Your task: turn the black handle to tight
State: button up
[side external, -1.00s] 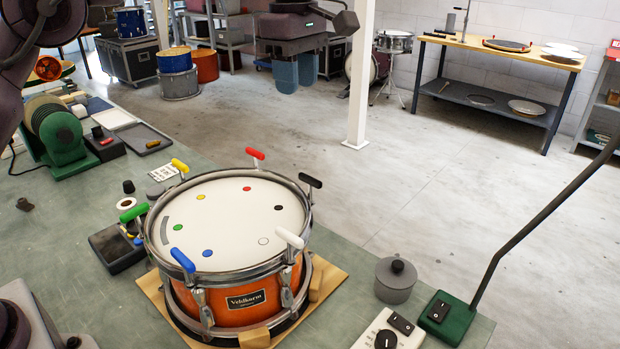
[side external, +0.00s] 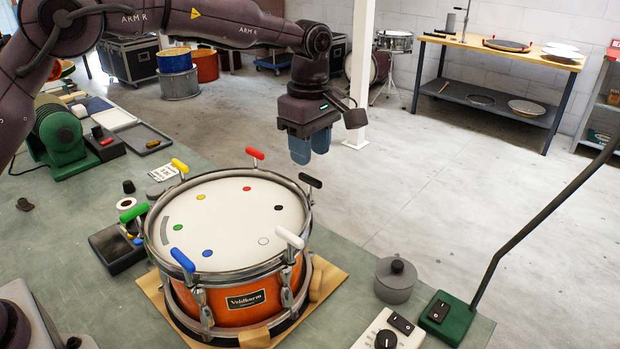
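An orange drum (side external: 247,305) with a white head stands on a wooden base on the bench. Its rim carries several coloured handles. The black handle (side external: 310,180) is at the right of the rim, near a small black dot (side external: 278,208) on the head. My gripper (side external: 310,152) hangs above and behind the black handle in the picture, pointing down, with nothing visible in it. Its two blue fingers look close together, but I cannot tell whether they are apart. It does not appear to touch the handle.
Neighbouring handles are red (side external: 255,153) and white (side external: 289,238). A lidded grey pot (side external: 396,279), a switch box (side external: 388,335) and a green block (side external: 447,317) with a slanted dark rod stand at the right. A green machine (side external: 62,135) stands at the left.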

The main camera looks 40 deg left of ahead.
aim_at(310, 177)
notch_tip(310, 177, down, 7)
jog(key=shift+r, duration=0.2)
grip_shut()
